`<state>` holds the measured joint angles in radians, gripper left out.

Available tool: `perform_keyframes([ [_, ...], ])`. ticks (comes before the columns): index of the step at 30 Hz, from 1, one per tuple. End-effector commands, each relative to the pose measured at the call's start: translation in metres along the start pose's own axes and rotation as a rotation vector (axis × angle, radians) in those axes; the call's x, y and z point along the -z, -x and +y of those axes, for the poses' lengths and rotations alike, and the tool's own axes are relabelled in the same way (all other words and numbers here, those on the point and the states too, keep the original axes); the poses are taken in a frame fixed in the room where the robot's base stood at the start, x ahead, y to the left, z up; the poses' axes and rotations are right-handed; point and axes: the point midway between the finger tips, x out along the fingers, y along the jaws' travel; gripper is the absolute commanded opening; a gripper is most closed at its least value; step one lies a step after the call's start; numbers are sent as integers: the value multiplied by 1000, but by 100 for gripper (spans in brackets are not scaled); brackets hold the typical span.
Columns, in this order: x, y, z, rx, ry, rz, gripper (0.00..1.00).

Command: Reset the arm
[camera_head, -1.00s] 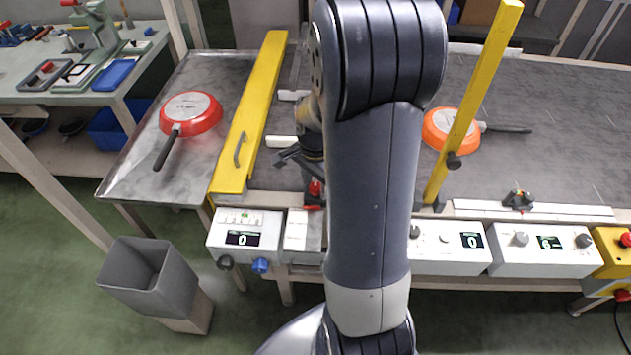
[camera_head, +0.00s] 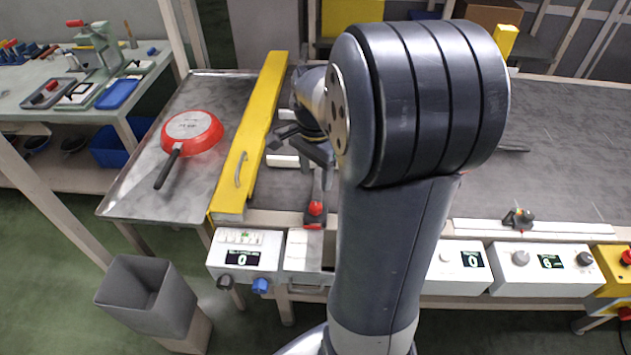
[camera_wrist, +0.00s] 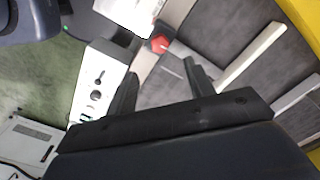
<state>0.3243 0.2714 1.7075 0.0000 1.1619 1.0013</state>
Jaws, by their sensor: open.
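My gripper (camera_head: 296,142) is raised over the conveyor, just right of the yellow barrier, and is open. In the wrist view my gripper (camera_wrist: 163,82) has its two dark fingers spread apart with nothing between them. My arm stands upright in the middle of the head view and bends over to the left at its top. It hides the orange pan; only the dark end of a handle (camera_head: 514,149) shows to its right. A red pan (camera_head: 190,131) lies upside down on the metal side table (camera_head: 130,190), its black handle pointing down-left, well apart from my gripper.
A yellow barrier (camera_head: 252,140) with a handle runs between the metal table and the conveyor belt (camera_head: 575,160). White control boxes (camera_head: 245,256) line the front edge. A grey bin (camera_head: 148,295) stands on the floor at left. A bench (camera_head: 50,100) with tools is at far left.

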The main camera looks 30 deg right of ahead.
Motion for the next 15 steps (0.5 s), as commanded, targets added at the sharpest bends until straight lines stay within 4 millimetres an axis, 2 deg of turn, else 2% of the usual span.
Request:
perform_keyframes([
  [10, 0, 3, 0, -1, 0, 0, 50],
  [15, 0, -7, 0, -3, 0, -2, 50],
])
